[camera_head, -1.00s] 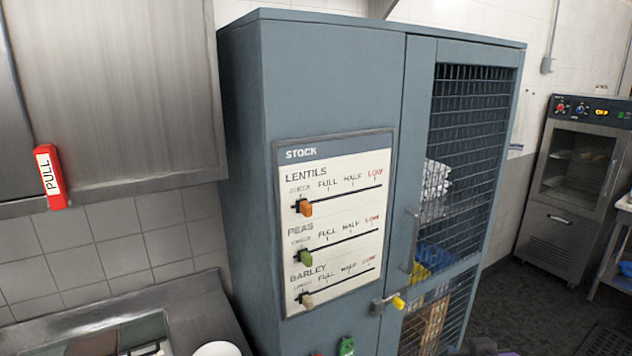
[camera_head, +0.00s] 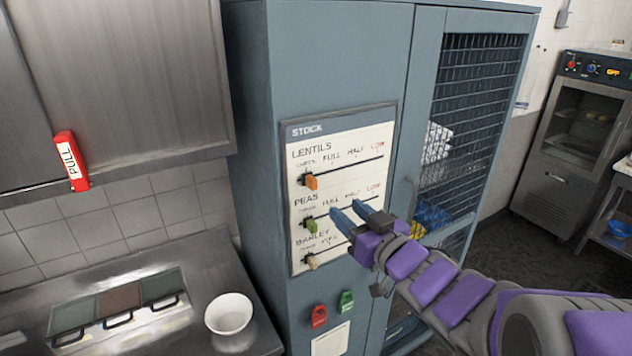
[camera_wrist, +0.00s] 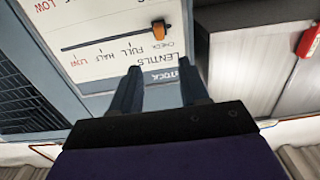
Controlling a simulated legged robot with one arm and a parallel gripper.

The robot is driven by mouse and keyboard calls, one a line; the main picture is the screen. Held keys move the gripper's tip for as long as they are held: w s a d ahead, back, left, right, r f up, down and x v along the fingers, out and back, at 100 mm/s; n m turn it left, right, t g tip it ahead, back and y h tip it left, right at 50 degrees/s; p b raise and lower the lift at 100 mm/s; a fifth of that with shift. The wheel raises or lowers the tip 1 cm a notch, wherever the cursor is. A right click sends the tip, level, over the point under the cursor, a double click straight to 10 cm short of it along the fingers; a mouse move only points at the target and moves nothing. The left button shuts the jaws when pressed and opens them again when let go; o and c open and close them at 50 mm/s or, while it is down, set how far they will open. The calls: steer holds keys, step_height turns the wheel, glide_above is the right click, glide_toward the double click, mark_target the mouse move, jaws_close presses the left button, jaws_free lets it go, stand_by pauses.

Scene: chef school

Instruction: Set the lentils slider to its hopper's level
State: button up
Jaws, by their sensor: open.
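The stock board (camera_head: 340,262) is on the side of the blue-grey cabinet, with rows for lentils, peas and barley. The orange lentils slider (camera_head: 311,181) stands at the left end of its track, at CHECK; it also shows in the wrist view (camera_wrist: 158,30), where the board is upside down. The green peas slider (camera_head: 312,226) and the beige barley slider (camera_head: 312,262) are also at their left ends. My gripper (camera_head: 346,212) is open and empty in front of the board, right of and below the lentils slider. Hoppers with lids (camera_head: 118,299) sit in the counter at lower left; their contents are hidden.
A white bowl (camera_head: 229,314) stands on the steel counter right of the hoppers. A red PULL handle (camera_head: 70,160) hangs from the steel cupboard. A mesh door (camera_head: 480,110) is at right.

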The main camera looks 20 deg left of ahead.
mark_target(315, 182)
steer(key=x, duration=1.3)
steer(key=shift+w+a, duration=0.2)
jaws_close()
